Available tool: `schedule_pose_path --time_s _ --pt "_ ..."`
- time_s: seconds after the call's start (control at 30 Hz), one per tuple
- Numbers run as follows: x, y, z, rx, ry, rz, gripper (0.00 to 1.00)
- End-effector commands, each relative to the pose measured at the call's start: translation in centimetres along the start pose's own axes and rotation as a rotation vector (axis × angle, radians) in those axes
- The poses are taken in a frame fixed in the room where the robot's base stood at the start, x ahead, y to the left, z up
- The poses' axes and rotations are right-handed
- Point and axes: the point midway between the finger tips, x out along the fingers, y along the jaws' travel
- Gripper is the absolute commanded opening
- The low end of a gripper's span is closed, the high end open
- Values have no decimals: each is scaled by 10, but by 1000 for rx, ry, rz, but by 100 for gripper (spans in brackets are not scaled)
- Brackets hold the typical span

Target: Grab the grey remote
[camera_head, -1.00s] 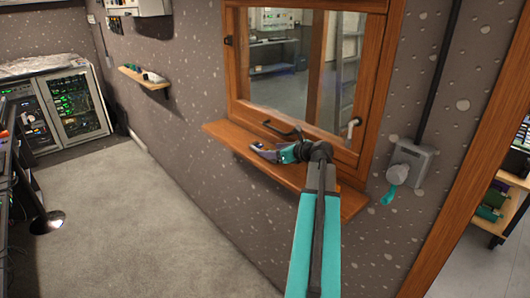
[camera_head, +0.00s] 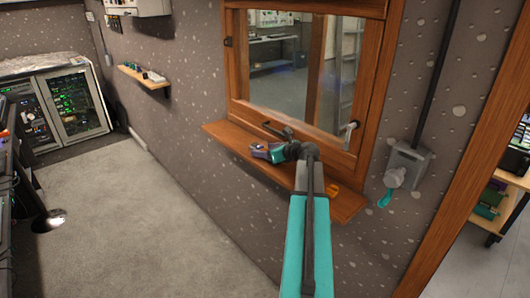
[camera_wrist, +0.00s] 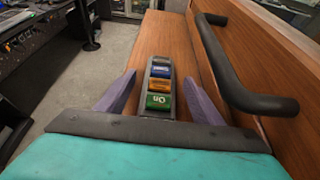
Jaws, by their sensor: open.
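The remote (camera_wrist: 160,82) is a slim dark grey bar with a row of coloured buttons; the nearest is green and reads "On". It lies on the wooden window sill (camera_wrist: 165,35), lengthwise away from the wrist camera. My gripper (camera_wrist: 160,92) is open, with one purple-grey finger on each side of the remote and a gap at both sides. The near end of the remote is close to the dark palm edge. In the head view my gripper (camera_head: 263,152) is over the sill, and I cannot make out the remote there.
A dark curved window handle (camera_wrist: 245,85) stands close to the right of my gripper. The wooden window frame (camera_head: 375,90) rises behind the sill. A grey wall box (camera_head: 408,160) is on the right. A small orange item (camera_head: 333,188) is on the sill's right part.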

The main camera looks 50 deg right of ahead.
Motion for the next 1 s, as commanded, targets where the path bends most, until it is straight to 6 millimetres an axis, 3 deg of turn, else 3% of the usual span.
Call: schedule_pose_path --time_s 0.5,0.8,1.0 --pt "1 1 0 -1 0 1 61" --pt "1 2 0 -1 0 2 13" --pt "1 2 1 -1 -1 2 13"
